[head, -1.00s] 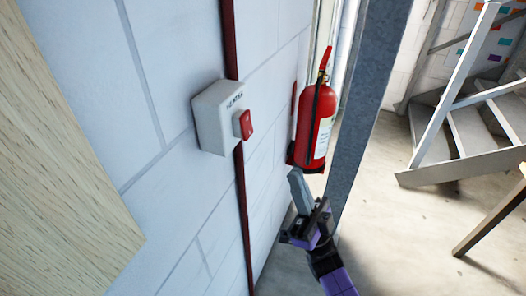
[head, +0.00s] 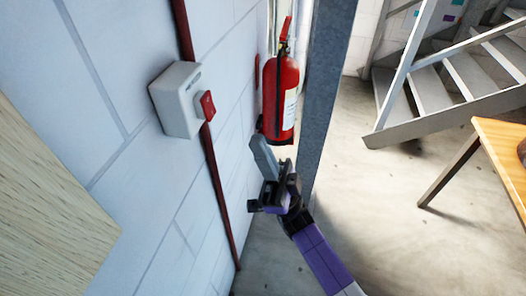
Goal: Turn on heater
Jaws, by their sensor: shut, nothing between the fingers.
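The heater switch box (head: 174,99) is a pale grey box on the white block wall, left of centre in the head view. A red switch (head: 204,105) sits on its right-hand face. Small lettering on the box top is too blurred to read now. My gripper (head: 263,152) is right of and lower than the box in the picture, apart from it. Its grey fingers are shut with nothing between them and point up toward the fire extinguisher. Which way the switch is set cannot be told.
A red fire extinguisher (head: 281,95) hangs on the wall just beyond my fingertips. A grey metal post (head: 326,85) stands beside it. A dark red pipe (head: 213,170) runs down the wall. Stairs (head: 450,85) and a wooden table (head: 503,150) stand at right. Bare floor (head: 385,230) lies between.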

